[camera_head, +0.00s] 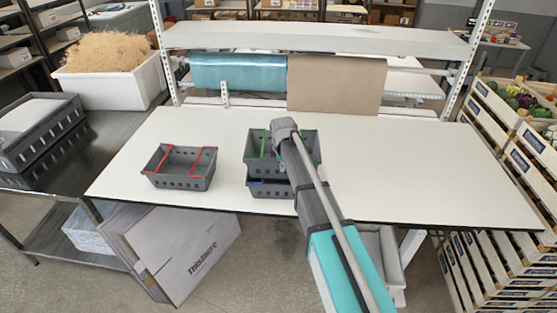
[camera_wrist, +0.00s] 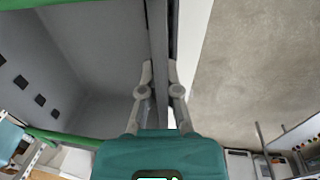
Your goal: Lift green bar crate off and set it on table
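The green bar crate (camera_head: 307,148) is grey with green bars and sits stacked on a grey crate with a blue bar (camera_head: 268,188), on the white table. My gripper (camera_wrist: 160,75) is at the upper crate's wall, its two fingers close on either side of the wall and seemingly shut on it. In the wrist view the green bar crate's inside (camera_wrist: 95,60) fills the left, with green bars at its top and bottom edges. My arm hides part of both crates in the head view.
A grey crate with red bars (camera_head: 181,167) stands on the white table (camera_head: 430,170) to the left. The table right of my arm is clear. A shelf with a blue roll (camera_head: 238,73) and brown paper (camera_head: 336,82) runs along the back. Wooden crates (camera_head: 490,115) stand at the right.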

